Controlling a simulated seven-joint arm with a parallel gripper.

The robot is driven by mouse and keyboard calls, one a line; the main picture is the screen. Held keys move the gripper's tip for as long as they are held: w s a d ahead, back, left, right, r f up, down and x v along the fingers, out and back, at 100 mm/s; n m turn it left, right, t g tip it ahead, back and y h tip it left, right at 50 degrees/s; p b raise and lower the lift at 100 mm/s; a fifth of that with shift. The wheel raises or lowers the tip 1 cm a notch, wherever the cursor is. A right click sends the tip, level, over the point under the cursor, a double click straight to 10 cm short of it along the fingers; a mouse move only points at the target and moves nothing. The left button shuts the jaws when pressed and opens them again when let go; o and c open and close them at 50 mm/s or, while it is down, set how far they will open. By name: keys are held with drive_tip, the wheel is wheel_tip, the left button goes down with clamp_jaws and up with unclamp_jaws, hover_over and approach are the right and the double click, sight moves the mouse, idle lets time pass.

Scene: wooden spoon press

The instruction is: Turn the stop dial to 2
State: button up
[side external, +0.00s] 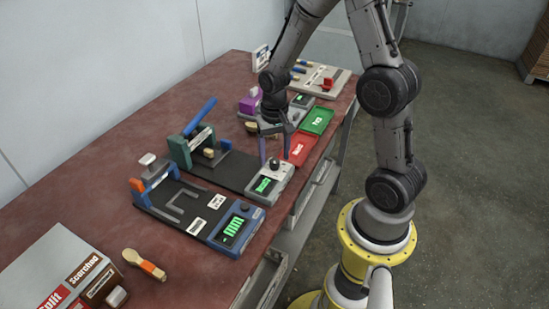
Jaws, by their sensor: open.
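A dark round dial (274,164) sits on the grey control box of the middle press (190,150), beside a lit green display (264,185). Its pointer and numbers are too small to read. My gripper (274,159) points down over this control box. Its two purple fingers are apart, one at each side of the dial in this view, with nothing seen between them. I cannot tell whether the fingers touch the dial. The middle press has a raised blue lever (199,117) and a wooden piece (209,153) at its head.
A blue-fronted unit (237,229) with a green display stands nearer the camera. A red tray (298,150) and green tray (317,121) lie right of my gripper. A purple unit (249,103) stands behind. A spoon (145,264) and labelled box (62,272) are at lower left.

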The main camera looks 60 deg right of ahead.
drive_tip(key=shift+f, duration=1)
clamp_jaws()
